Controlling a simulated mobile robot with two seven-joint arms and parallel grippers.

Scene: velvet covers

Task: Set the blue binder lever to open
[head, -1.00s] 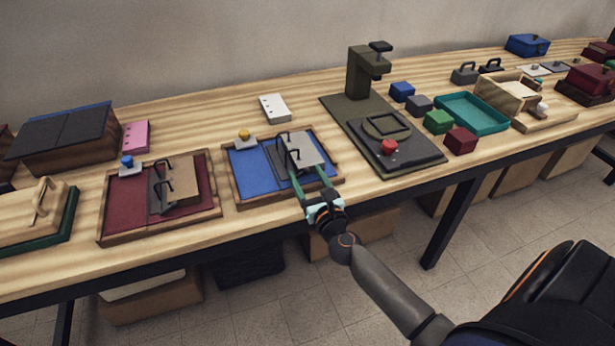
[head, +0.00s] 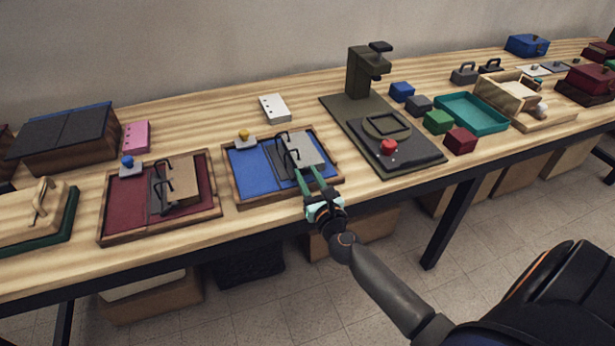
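The blue binder (head: 252,170) lies open in a brown-edged tray on the table. It has a dark metal ring strip with two black rings (head: 283,139) and a light grey stack on its right half. I cannot make out the lever clearly; the strip's near end is by the fingertips. My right gripper (head: 306,171) reaches in from the front, with green fingers over the binder's near edge. The fingers stand apart with a narrow gap, and I see nothing held between them. My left gripper is not in view.
A red binder (head: 122,205) lies to the left. A yellow knob on a grey plate (head: 245,143) sits at the blue binder's back left corner. A dark press stand (head: 363,76) with a red knob (head: 388,147) stands to the right.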

